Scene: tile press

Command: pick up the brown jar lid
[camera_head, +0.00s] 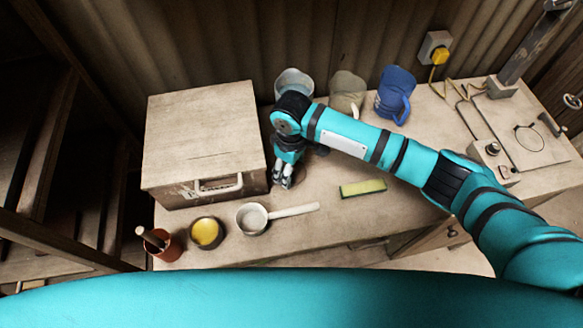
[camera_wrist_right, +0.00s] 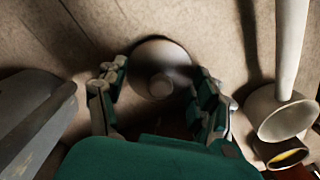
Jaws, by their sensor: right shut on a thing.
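The brown jar lid (camera_wrist_right: 160,54) is a round, dull grey-brown disc with a small knob at its middle, seen in the right wrist view. My right gripper (camera_wrist_right: 157,84) has a finger on either side of it and is shut on it. In the head view the same gripper (camera_head: 283,184) points down at the table just right of the big box, and mostly hides the lid. I cannot tell whether the lid touches the table. My left gripper is not in view.
The big pale box (camera_head: 205,132) stands close to the left of my right gripper. A white ladle-like pan (camera_head: 252,218), a yellow-filled bowl (camera_head: 206,233) and a brown pot (camera_head: 161,246) are in front. A green-yellow sponge (camera_head: 362,188) lies right. Jugs, one blue (camera_head: 393,95), stand behind.

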